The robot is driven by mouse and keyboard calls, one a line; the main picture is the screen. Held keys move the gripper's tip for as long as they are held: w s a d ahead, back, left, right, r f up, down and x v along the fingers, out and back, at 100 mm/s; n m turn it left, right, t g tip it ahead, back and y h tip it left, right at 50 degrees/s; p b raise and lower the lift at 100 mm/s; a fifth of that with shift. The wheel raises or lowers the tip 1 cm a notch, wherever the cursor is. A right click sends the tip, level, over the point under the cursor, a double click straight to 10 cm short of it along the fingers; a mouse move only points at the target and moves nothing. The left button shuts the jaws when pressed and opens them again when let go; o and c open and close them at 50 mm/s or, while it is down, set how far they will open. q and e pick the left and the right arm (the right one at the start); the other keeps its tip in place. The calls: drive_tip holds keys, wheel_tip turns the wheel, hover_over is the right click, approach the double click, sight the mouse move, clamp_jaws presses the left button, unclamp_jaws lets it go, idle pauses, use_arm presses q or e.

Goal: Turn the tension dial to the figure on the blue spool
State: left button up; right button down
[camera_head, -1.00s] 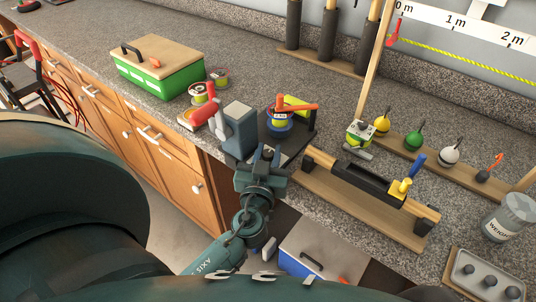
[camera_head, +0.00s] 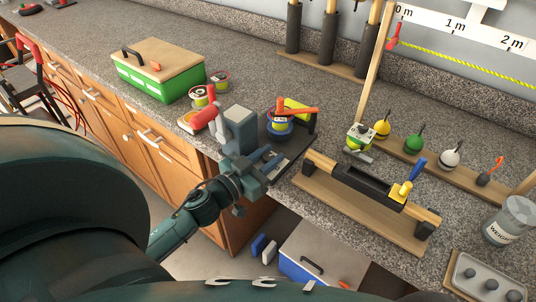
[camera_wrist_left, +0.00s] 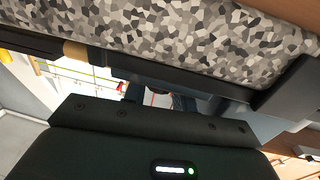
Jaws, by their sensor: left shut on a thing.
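The blue spool (camera_head: 279,130) sits on the dark winding machine (camera_head: 304,129) at the counter's front edge, under an orange-red arm (camera_head: 295,112). It carries a pale label; its figure is too small to read. My left gripper (camera_head: 266,163) is at the front of the machine, below the spool, and is shut on the tension dial, which the fingers hide. I cannot read the dial's setting. In the left wrist view, the dark gripper body fills the lower part and the grip itself is unclear. My right gripper is not in view.
A grey block (camera_head: 238,128) and a red-handled tool (camera_head: 205,110) stand left of the machine. A green box (camera_head: 157,80) with a wooden lid is further left. A wooden stand with a black trough (camera_head: 368,183) is close on the right.

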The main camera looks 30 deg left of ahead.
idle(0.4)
use_arm(q)
drive_tip(key=o, duration=0.7)
drive_tip(key=shift+w, duration=0.1)
drive_tip(key=shift+c, duration=0.2)
drive_tip(key=shift+s+a+f, duration=0.1)
drive_tip(key=shift+s, duration=0.3)
drive_tip(key=s+a+b, duration=0.2)
drive_tip(key=s, duration=1)
drive_tip(key=shift+a, duration=0.25)
